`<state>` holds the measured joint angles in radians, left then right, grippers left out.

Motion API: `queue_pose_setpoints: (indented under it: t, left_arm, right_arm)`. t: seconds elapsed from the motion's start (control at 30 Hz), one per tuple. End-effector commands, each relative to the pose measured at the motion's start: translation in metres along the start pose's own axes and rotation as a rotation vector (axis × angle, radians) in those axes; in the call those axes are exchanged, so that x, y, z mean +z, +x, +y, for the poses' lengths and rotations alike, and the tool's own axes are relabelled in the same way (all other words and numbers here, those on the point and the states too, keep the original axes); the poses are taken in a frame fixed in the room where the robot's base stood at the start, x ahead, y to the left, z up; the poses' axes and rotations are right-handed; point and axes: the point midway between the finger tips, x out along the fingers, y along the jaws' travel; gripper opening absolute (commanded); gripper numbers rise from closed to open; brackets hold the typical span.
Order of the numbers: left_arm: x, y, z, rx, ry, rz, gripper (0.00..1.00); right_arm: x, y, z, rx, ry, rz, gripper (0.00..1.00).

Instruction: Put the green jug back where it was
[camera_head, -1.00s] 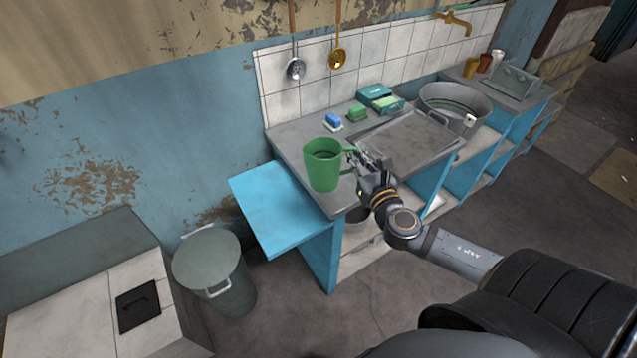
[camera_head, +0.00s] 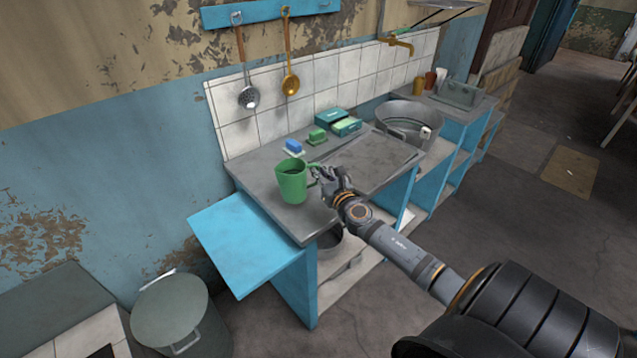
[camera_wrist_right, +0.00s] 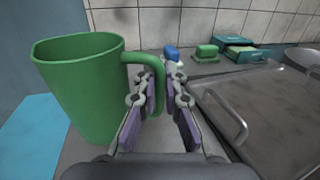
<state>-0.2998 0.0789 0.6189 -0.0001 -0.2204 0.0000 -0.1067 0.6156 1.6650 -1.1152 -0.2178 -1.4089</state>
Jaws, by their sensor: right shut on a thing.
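The green jug (camera_head: 291,186) is upright at the left part of the grey countertop (camera_head: 262,172). I cannot tell whether its base touches the surface. My right gripper (camera_head: 322,176) is at the jug's right side, shut on its handle. In the right wrist view the jug (camera_wrist_right: 82,88) fills the left side, and its handle reaches to the purple-padded fingers of the right gripper (camera_wrist_right: 168,100). My left gripper is not in view.
A blue sponge (camera_head: 294,147), a green block (camera_head: 317,137) and teal boxes (camera_head: 335,121) stand behind the jug. A metal tray (camera_head: 368,160) lies to the right, with a round basin (camera_head: 405,122) beyond. A blue side panel (camera_head: 243,240) and a lidded bin (camera_head: 172,312) are at left.

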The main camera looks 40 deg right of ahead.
Motion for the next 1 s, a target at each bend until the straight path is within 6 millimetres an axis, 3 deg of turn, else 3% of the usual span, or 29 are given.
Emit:
queue_pose_setpoints:
  t: [0.03,0.13,0.57,0.6,0.73,1.0]
  left_arm:
    - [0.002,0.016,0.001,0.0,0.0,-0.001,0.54]
    - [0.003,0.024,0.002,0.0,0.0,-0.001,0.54]
    - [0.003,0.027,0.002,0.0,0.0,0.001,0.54]
    - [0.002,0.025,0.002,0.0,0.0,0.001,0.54]
    - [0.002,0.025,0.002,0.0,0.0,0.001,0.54]
    - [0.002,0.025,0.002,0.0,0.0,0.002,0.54]
  right_arm:
    - [-0.02,0.0,0.0,0.0,0.0,0.002,0.0]
    - [-0.032,-0.001,0.0,0.0,0.001,0.001,0.0]
    - [-0.036,-0.001,0.0,0.0,0.0,0.0,0.0]
    - [-0.034,-0.001,0.0,0.0,0.0,0.001,0.14]
    - [-0.034,-0.001,0.0,0.0,0.0,0.001,0.32]
    - [-0.034,-0.001,0.0,0.0,0.0,0.001,0.32]
